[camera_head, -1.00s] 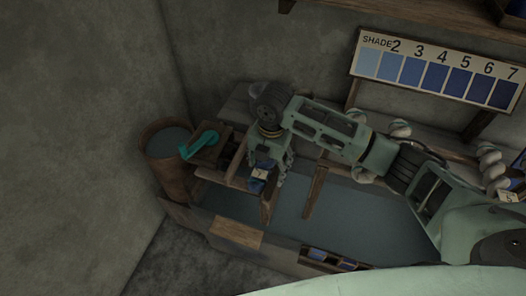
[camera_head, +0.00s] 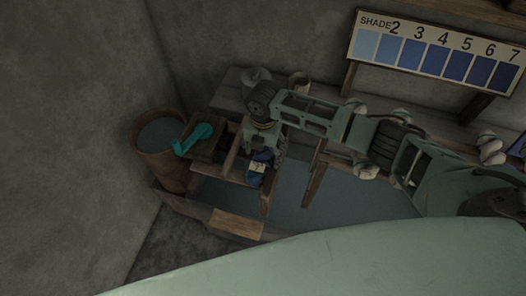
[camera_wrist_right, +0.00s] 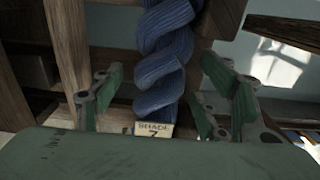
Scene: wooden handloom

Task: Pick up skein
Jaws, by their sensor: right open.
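The skein (camera_wrist_right: 165,50) is a thick twisted hank of blue yarn with a small tag reading "SHADE 7" at its near end. In the right wrist view it runs between the two spread fingers of my right gripper (camera_wrist_right: 165,92), with gaps visible on both sides. In the head view the skein (camera_head: 254,178) shows as a small blue patch with a pale tag, just below my right gripper (camera_head: 266,152), beside the wooden frame. The gripper is open; the far part of the skein is cut off in the wrist view. My left gripper is not in view.
Wooden beams (camera_wrist_right: 70,45) stand close beside the skein. A barrel of dark liquid (camera_head: 160,135) and a teal crank (camera_head: 193,138) are at the left. A shade board (camera_head: 435,52) stands at the back, with pale skeins (camera_head: 365,170) below it.

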